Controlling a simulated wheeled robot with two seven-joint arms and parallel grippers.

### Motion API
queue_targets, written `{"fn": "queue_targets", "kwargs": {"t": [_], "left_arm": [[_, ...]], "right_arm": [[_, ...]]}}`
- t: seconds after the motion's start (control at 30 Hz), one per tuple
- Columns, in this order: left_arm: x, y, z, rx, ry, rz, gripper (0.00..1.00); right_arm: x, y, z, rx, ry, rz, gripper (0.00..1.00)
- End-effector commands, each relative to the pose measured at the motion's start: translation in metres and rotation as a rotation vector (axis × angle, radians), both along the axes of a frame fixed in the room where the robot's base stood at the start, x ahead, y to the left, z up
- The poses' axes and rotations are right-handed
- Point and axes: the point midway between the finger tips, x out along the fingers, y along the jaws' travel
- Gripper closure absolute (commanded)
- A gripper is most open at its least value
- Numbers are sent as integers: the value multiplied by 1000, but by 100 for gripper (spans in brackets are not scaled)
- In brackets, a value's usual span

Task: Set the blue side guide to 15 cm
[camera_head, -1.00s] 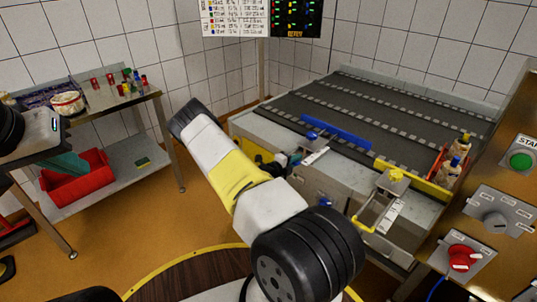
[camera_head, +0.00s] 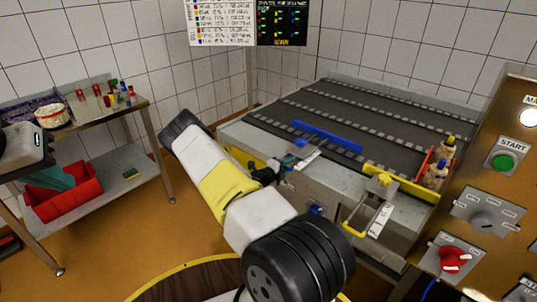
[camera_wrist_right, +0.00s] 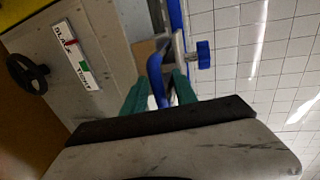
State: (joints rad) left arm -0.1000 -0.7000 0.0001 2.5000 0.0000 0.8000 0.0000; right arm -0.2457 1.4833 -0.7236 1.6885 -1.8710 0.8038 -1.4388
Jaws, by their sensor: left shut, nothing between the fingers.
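The blue side guide (camera_head: 327,137) is a long bar lying along the near side of the dark conveyor. Its blue knob (camera_head: 301,143) stands beside a white scale strip (camera_head: 304,160) too small to read. My right gripper (camera_head: 266,172) is at the guide's handle, partly hidden by my arm. In the right wrist view, the green fingers (camera_wrist_right: 160,92) stand on both sides of the blue handle (camera_wrist_right: 156,68); whether they press on it is unclear. The blue knob (camera_wrist_right: 204,54) also shows there. My left gripper (camera_head: 52,177) is at the far left, shut and empty, away from the guide.
A yellow guide (camera_head: 400,184) with a yellow loop handle (camera_head: 356,222) is right of the blue one. Bottles (camera_head: 442,165) stand in a red holder. The control panel (camera_head: 470,185) is at the right. A steel side table (camera_head: 85,118) with a red bin (camera_head: 62,197) is left.

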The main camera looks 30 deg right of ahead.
Motion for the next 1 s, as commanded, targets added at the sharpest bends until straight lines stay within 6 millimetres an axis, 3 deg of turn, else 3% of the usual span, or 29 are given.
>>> {"fn": "queue_targets", "kwargs": {"t": [0.4, 0.77, 0.93, 1.0], "left_arm": [[0, 0, 0, 0, 0, 0, 100], [0, 0, 0, 0, 0, 0, 100], [0, 0, 0, 0, 0, 0, 100], [0, 0, 0, 0, 0, 0, 100]], "right_arm": [[-23, 59, 14, 1, 0, 3, 66], [-26, 66, 16, 0, 0, 2, 66], [-28, 66, 20, 17, -24, -18, 95], [-30, 66, 25, 41, -61, -50, 100]]}}
